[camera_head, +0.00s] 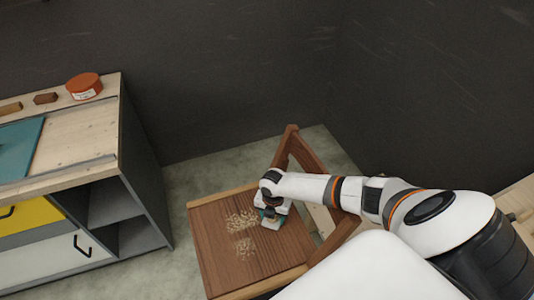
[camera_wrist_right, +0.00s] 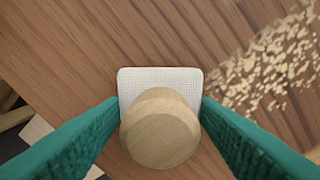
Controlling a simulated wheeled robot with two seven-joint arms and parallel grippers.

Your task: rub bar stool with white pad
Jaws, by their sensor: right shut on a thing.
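The bar stool (camera_head: 218,265) is brown wood with a flat seat and a curved backrest at its right; its seat also shows in the wrist view (camera_wrist_right: 60,50). Pale shavings (camera_head: 240,222) lie scattered on the seat, and show at the upper right of the wrist view (camera_wrist_right: 275,65). My right gripper (camera_head: 271,214) is over the seat's right part. Its green fingers are shut on the round wooden knob (camera_wrist_right: 160,130) of the white pad (camera_wrist_right: 135,83). The pad lies flat at the seat surface beside the shavings; whether it presses is unclear. My left gripper is out of view.
Dark walls close off the back. Bare floor separates bench and stool.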

